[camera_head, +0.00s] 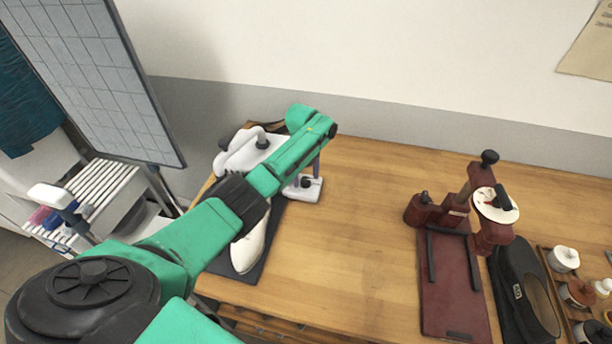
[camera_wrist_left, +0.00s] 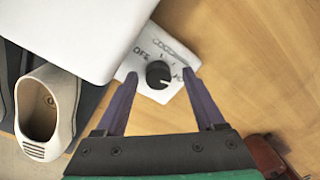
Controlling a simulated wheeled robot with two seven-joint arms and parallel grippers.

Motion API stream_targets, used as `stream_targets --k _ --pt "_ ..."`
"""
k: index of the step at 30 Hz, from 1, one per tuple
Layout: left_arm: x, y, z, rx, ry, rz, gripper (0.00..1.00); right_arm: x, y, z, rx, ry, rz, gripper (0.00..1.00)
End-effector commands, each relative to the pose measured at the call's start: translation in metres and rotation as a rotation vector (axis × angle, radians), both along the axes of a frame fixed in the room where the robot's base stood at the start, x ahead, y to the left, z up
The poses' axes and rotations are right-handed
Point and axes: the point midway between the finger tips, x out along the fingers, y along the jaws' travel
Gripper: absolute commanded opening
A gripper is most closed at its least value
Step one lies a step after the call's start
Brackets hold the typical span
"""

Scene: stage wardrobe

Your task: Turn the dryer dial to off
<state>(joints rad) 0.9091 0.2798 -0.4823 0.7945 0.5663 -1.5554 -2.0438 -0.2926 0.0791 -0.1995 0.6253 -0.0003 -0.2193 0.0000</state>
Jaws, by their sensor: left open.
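The white shoe dryer (camera_head: 243,150) stands at the back left of the wooden table, partly hidden behind my left arm. Its base has a round black dial (camera_wrist_left: 158,74), which also shows in the head view (camera_head: 306,182). In the left wrist view, the word OFF is printed at the dial's upper left, with other marks above and to its right. A small pale mark on the dial points to the right, away from OFF. My left gripper (camera_wrist_left: 160,77) is open, its two purple fingers on either side of the dial. I cannot tell whether they touch it.
A pale shoe (camera_head: 249,245) lies on a dark mat (camera_head: 270,245) beside the dryer. A dark red stand (camera_head: 452,285), a black shoe (camera_head: 525,290) and several small pots are at the right. The middle of the table (camera_head: 355,230) is clear.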

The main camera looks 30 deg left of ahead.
Motion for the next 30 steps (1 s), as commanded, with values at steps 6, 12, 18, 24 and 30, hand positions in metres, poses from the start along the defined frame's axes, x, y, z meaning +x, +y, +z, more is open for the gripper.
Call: stream_targets --k 6,12,18,24,30 --pt "0.001 0.000 -0.007 0.000 -0.001 -0.001 0.71 0.001 0.000 -0.001 -0.001 -0.001 0.000 0.47" --pt "0.000 0.000 -0.007 0.000 -0.001 0.000 0.33 -0.011 -0.001 -0.002 -0.002 0.018 0.000 0.47" --pt "0.000 0.000 -0.007 0.000 -0.001 0.000 0.00 -0.011 -0.001 -0.002 -0.002 0.018 0.000 0.47" --pt "0.000 0.000 -0.006 0.000 -0.001 0.022 0.00 -0.010 -0.001 -0.001 -0.003 0.017 0.000 0.47" --pt "0.001 0.000 -0.006 -0.001 -0.002 0.098 0.00 -0.009 -0.001 0.003 -0.002 0.015 0.001 0.47"
